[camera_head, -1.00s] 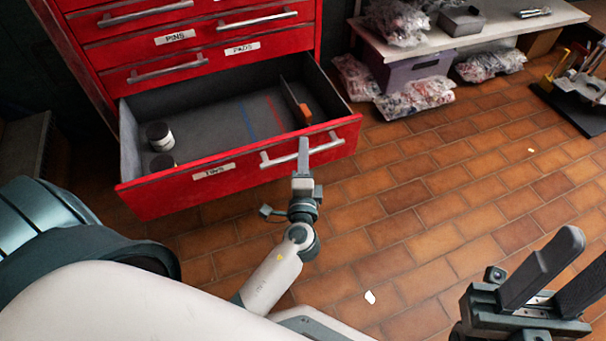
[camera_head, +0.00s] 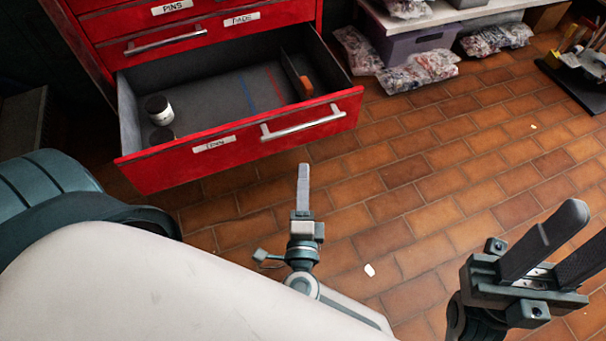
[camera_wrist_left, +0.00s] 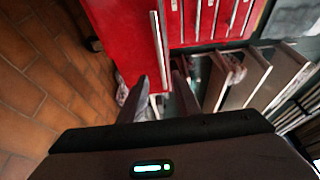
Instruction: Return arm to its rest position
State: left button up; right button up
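My left gripper (camera_head: 303,185) is in front of the open bottom drawer, apart from its handle (camera_head: 303,123). It is edge-on in the head view. In the left wrist view its two fingers (camera_wrist_left: 163,95) stand apart with nothing held between them. My left arm reaches in from the lower left. My right gripper (camera_head: 568,243) is at the lower right over the floor, its fingers apart and empty.
The red cabinet's open drawer (camera_head: 212,159) holds two small jars (camera_head: 158,109) at its left and an orange item (camera_head: 306,86) at its right. A shelf with a purple bin (camera_head: 418,66) and bags stands behind. The tiled floor (camera_head: 420,190) is mostly clear.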

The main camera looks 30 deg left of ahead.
pick_arm(q)
jog(key=shift+s+d, duration=0.3)
jog(key=shift+s, duration=0.3)
jog(key=shift+w, duration=0.1)
